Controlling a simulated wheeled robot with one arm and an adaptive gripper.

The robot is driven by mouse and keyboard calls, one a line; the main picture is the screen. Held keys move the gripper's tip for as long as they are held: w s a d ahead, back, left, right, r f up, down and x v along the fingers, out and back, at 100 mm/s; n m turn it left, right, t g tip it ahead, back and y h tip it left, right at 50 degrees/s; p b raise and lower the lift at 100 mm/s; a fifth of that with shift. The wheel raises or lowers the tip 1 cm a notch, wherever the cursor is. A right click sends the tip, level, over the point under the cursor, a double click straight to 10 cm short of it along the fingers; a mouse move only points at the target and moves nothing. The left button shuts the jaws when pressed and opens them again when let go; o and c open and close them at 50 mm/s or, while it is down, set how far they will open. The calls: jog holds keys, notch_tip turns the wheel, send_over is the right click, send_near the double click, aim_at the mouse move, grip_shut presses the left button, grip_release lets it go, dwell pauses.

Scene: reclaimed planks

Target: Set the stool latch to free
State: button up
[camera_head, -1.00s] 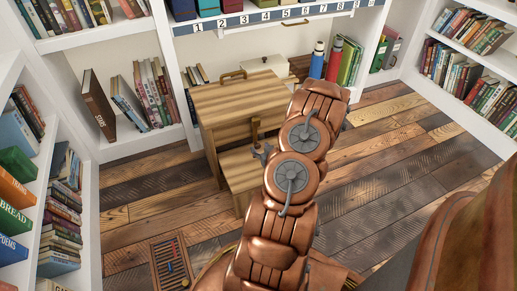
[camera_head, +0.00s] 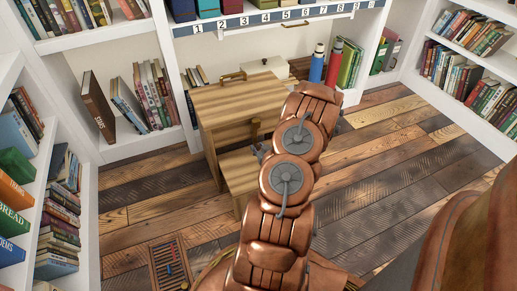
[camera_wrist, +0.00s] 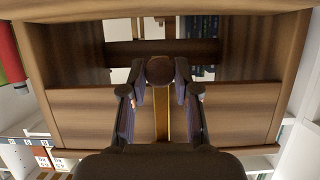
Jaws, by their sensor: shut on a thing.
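The wooden stool (camera_head: 225,105) stands in the middle of the floor in the head view, with a lower step (camera_head: 238,172) at its front. Its latch (camera_head: 254,130) is a brown upright piece on the front side. In the wrist view the stool's wooden boards (camera_wrist: 235,112) fill the picture. The latch's dark round knob (camera_wrist: 160,70) sits between my fingertips, over a brass-coloured strip (camera_wrist: 162,118). My gripper (camera_wrist: 160,82) is shut on the knob. In the head view my gripper (camera_head: 262,151) is small and partly hidden by my arm. I cannot read the latch setting.
White bookshelves (camera_head: 85,150) line the left and back. A blue bottle (camera_head: 317,64) and a red bottle (camera_head: 333,62) stand behind the stool. Plank floor to the right is clear.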

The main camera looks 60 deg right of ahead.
grip_shut()
